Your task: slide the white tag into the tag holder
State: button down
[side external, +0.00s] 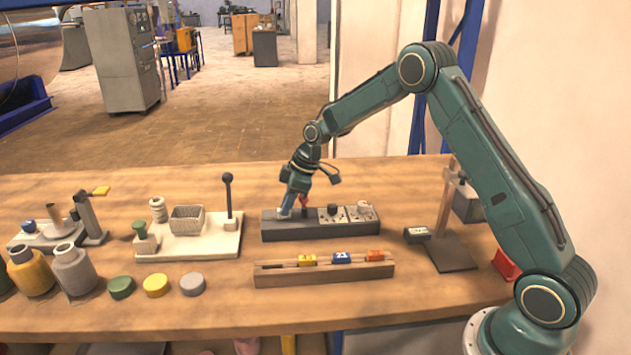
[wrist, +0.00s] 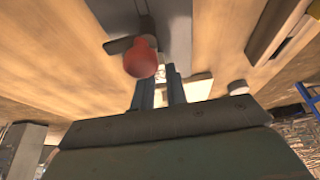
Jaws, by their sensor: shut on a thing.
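My gripper (side external: 291,210) is low over the left end of a grey block (side external: 330,232), beside a red knob (side external: 304,201). In the wrist view the two fingers (wrist: 161,85) are close together, with a small white piece, which looks like the white tag (wrist: 159,72), between their tips. The red knob (wrist: 141,60) stands just in front of the fingers and partly hides the view there. The wooden rail (side external: 325,277), which looks like the tag holder, lies in front of the block. It carries yellow, blue and orange tags (side external: 341,258); its left end is bare.
More knobs (side external: 362,208) stand on the right part of the grey block. A cream fixture (side external: 195,245) with an upright black-knobbed lever (side external: 228,190) is to the left. Several round caps (side external: 155,285) lie at front left. A post stand (side external: 447,250) is at right.

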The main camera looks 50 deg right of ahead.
jog(key=shift+f, duration=0.25)
jog(key=c, duration=1.3)
grip_release()
jog(key=v, duration=1.3)
jog(key=shift+s+d+r, duration=0.1)
jog(key=shift+d+r, duration=0.05)
jog(key=shift+r, duration=0.2)
jog(key=shift+s, duration=0.1)
